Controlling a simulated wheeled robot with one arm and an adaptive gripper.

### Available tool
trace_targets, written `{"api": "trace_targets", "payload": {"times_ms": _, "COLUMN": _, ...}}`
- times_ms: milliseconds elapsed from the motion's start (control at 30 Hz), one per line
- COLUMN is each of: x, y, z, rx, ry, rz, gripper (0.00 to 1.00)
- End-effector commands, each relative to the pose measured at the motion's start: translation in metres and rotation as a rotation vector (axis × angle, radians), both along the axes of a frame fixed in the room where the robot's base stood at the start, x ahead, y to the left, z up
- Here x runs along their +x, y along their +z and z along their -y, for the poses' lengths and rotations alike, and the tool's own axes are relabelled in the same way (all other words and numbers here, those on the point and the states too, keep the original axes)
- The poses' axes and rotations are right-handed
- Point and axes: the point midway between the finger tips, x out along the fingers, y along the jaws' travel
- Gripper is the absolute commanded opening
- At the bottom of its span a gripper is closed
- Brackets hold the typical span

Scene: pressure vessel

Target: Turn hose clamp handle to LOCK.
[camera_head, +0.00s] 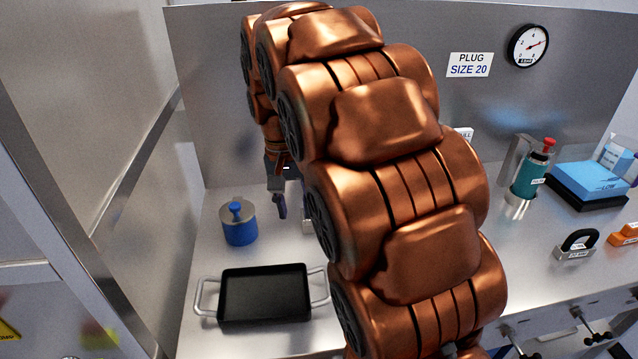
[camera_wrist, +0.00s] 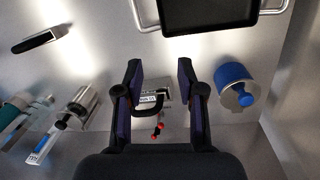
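My gripper (camera_wrist: 160,72) is open and points down over the bench, with a dark finger on each side of a small grey fixture (camera_wrist: 166,91) in the wrist view. The fixture carries a white label, too small to read surely, and a black curved part (camera_wrist: 147,111). A small lever with red ends (camera_wrist: 157,131) sits just below it. I cannot tell surely whether this lever is the hose clamp handle, and no LOCK mark is legible. The fingers appear apart from the fixture. In the head view my gripper (camera_head: 280,206) shows partly, and my arm hides most of the fixture.
A black tray (camera_head: 265,293) with metal handles and a blue canister (camera_head: 239,230) stand close to my gripper. To the right are a teal cylinder (camera_head: 531,177), a blue box (camera_head: 590,180) and a black-handled block (camera_head: 576,250). A gauge (camera_head: 527,46) hangs on the back panel.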

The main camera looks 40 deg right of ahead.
Motion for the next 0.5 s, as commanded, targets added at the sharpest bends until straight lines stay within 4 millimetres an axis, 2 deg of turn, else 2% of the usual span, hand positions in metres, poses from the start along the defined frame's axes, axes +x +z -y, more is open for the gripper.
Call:
{"api": "trace_targets", "payload": {"times_ms": 100, "x": 0.032, "y": 0.000, "z": 0.020, "rx": -0.014, "ry": -0.075, "rz": 0.010, "gripper": 0.39}}
{"api": "trace_targets", "payload": {"times_ms": 500, "x": 0.120, "y": -0.012, "z": 0.084, "rx": -0.049, "ry": -0.309, "rz": 0.035, "gripper": 0.39}}
